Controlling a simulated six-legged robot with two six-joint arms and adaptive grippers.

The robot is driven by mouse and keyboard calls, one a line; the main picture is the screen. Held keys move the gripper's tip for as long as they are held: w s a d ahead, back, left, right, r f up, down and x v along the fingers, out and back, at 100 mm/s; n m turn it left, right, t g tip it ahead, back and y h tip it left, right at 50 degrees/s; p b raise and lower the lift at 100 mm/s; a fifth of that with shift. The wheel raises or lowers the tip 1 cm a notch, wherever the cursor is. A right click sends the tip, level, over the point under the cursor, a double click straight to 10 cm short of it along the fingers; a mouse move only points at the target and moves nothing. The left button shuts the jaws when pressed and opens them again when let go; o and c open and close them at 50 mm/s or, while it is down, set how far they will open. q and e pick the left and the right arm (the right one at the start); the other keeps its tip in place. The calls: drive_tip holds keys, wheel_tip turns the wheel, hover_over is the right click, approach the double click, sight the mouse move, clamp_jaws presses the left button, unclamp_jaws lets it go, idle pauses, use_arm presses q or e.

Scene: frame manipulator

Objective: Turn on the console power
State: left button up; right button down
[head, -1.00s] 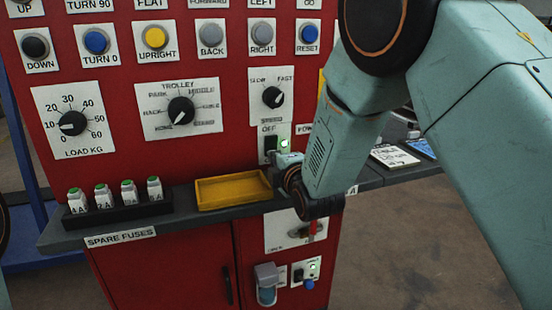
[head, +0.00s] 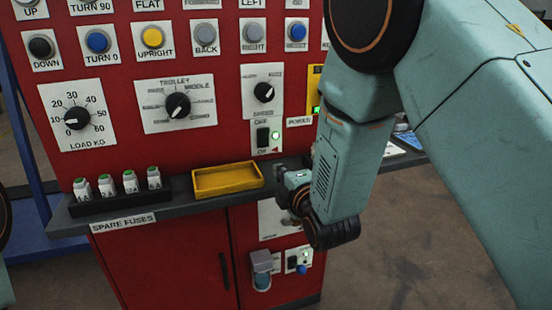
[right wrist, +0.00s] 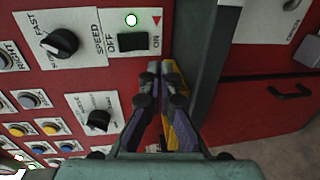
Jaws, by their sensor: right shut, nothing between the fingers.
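The power switch (head: 263,137) is a black rocker on a white plate marked OFF at the top and ON at the bottom, on the red console. My left gripper is out of view.
A grey shelf (head: 172,208) juts out below the switch. It holds a yellow tray (head: 228,191) and a rack of several spare fuses (head: 130,182). A speed knob (head: 264,92) is above the switch.

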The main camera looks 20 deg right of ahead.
drive_tip(key=s, duration=0.3)
drive_tip(key=shift+s+f, duration=0.3)
drive_tip(key=shift+f, duration=0.05)
drive_tip(key=s+d+f+m+g+h+p, duration=0.1)
drive_tip(key=s+d+f+m+g+p, duration=0.15)
drive_tip(key=s+f+m+g, duration=1.15)
drive_tip(key=s+f, duration=0.3)
drive_tip(key=s, duration=0.4)
drive_tip(key=s+d+f+m+g+p, duration=0.1)
drive_tip(key=s+f+m, duration=0.2)
drive_tip(key=s, duration=0.6)
drive_tip(key=s+f+m+g, duration=0.1)
drive_tip(key=s+f+m, duration=0.1)
drive_tip(key=s+f, duration=0.4)
drive_tip(key=s, duration=0.2)
drive_tip(key=shift+s+d+f, duration=0.15)
drive_tip(key=shift+s+f, duration=0.2)
drive_tip(key=shift+f, duration=0.05)
